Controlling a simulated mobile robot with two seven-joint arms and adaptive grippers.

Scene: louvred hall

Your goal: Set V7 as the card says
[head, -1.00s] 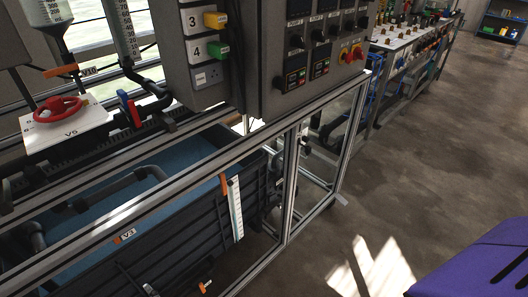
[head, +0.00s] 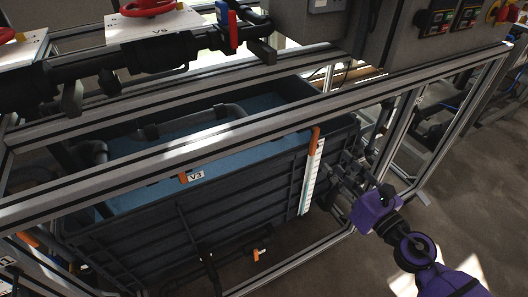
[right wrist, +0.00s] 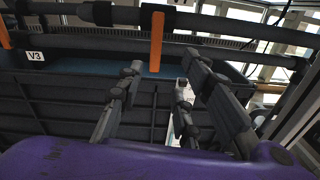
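I can read no V7 tag and see no card. My right gripper (head: 345,178) is in front of the right end of the dark tank (head: 230,205), right of the white gauge strip (head: 311,180). In the right wrist view its fingers (right wrist: 165,90) are spread open with nothing held. An upright orange handle (right wrist: 156,42) shows beyond and above the fingers there, apart from them. My left gripper is out of view.
A metal frame rail (head: 250,130) runs across in front of the tank. A control panel (head: 430,45) is at upper right. Floor is free at lower right.

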